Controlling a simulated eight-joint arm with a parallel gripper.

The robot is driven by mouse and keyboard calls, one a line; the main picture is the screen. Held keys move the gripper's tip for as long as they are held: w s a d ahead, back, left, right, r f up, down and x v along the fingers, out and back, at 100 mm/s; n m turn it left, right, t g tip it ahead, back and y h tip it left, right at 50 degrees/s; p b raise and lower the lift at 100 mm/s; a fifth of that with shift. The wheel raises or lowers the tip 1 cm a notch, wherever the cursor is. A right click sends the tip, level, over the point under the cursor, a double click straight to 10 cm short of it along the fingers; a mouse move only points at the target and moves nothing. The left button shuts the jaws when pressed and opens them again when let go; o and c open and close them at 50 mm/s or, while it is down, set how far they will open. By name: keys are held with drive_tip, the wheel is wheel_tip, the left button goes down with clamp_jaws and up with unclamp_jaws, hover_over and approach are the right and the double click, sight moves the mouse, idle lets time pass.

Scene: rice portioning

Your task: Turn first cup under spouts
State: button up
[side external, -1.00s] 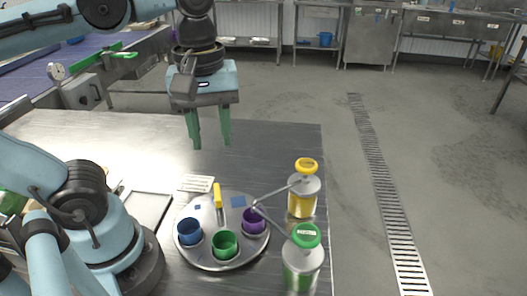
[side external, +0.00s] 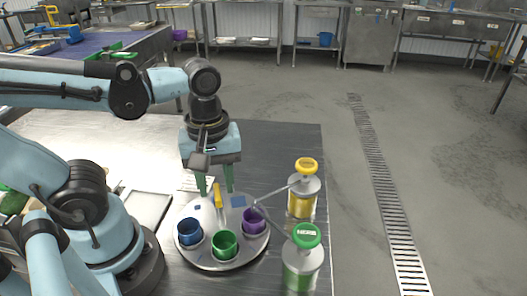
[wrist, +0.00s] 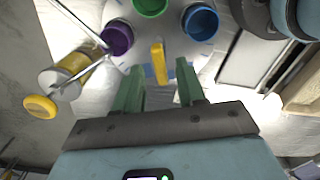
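A round metal turntable (side external: 222,262) holds a blue cup (side external: 189,232), a green cup (side external: 225,245) and a purple cup (side external: 254,221). A yellow upright handle (side external: 218,197) stands at its far edge; it also shows in the wrist view (wrist: 159,64). Two pump dispensers, one with a yellow top (side external: 306,166) and one with a green top (side external: 306,236), stand to the right. The yellow one's spout reaches towards the purple cup. My gripper (side external: 215,190) is open, its green fingers pointing down. In the wrist view, the fingers (wrist: 160,92) are on either side of the handle's line, apart from it.
A flat metal tray (side external: 148,212) lies left of the turntable near my base. Blue squares mark the turntable; one (side external: 238,201) is beside the handle. The steel table (side external: 285,145) is clear behind the dispensers.

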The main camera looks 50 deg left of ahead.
drive_tip(key=shift+f, duration=0.55)
clamp_jaws()
